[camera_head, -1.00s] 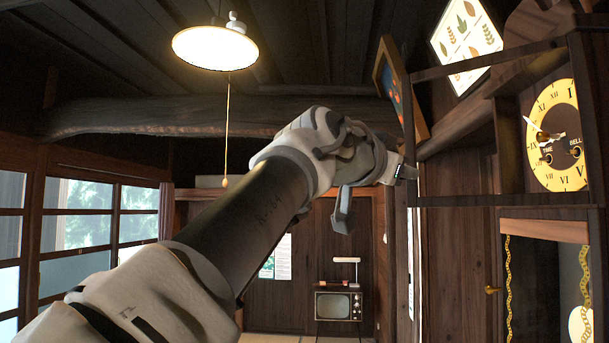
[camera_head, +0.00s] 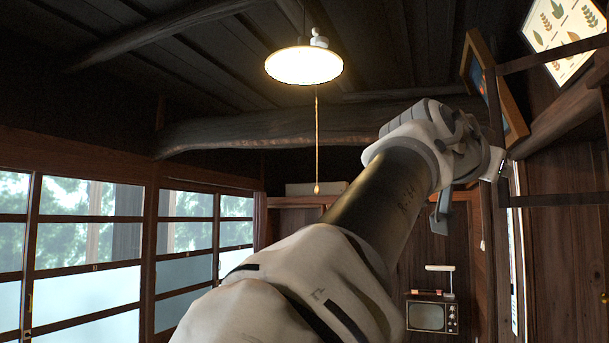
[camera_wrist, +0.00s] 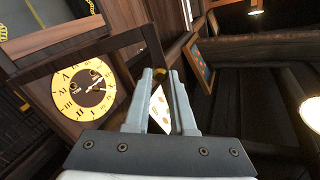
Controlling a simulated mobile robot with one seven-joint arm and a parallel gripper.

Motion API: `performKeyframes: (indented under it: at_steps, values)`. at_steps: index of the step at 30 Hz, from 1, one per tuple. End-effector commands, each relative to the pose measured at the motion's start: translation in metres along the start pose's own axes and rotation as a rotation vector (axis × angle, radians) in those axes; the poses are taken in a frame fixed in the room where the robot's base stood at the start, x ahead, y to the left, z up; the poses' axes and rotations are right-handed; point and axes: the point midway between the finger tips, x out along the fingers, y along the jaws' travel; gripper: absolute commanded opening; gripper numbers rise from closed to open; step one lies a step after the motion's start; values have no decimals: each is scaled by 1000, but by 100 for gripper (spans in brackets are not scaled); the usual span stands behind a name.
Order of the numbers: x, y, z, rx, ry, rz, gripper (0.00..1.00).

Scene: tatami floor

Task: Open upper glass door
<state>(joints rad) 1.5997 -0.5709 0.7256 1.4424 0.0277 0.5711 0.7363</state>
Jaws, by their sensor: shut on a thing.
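The upper glass door (camera_head: 560,200) of the wall clock is a dark wooden frame at the right of the head view, standing swung out from the case. My gripper (camera_head: 502,168) is at its left upright, shut on the door's edge. The yellow clock face (camera_wrist: 84,90) with black numerals shows at the left of the wrist view. The clock face is out of the head view.
A hanging lamp (camera_head: 304,66) with a pull cord is left of my arm. A framed picture (camera_head: 507,105) and a leaf poster (camera_head: 566,38) are on the right, near the door. A small television (camera_head: 432,313) stands far back. Windows (camera_head: 88,245) line the left.

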Motion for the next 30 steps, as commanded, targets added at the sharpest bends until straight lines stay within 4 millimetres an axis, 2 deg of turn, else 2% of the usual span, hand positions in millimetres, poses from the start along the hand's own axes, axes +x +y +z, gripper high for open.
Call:
performKeyframes:
  at_steps: [7, 8, 12, 13, 23, 26, 30]
  values:
    - [-1, -1, -2, 0, 4, -2, 0]
    - [-1, -1, -2, 0, 4, -2, 25]
    - [0, -1, -1, 0, 3, -2, 50]
    - [0, -1, -1, 0, 3, -1, 53]
    - [-3, -1, 0, -1, 1, -2, 53]
    - [-13, -1, 1, -1, 3, -3, 53]
    - [-40, -2, 2, -1, 4, -6, 53]
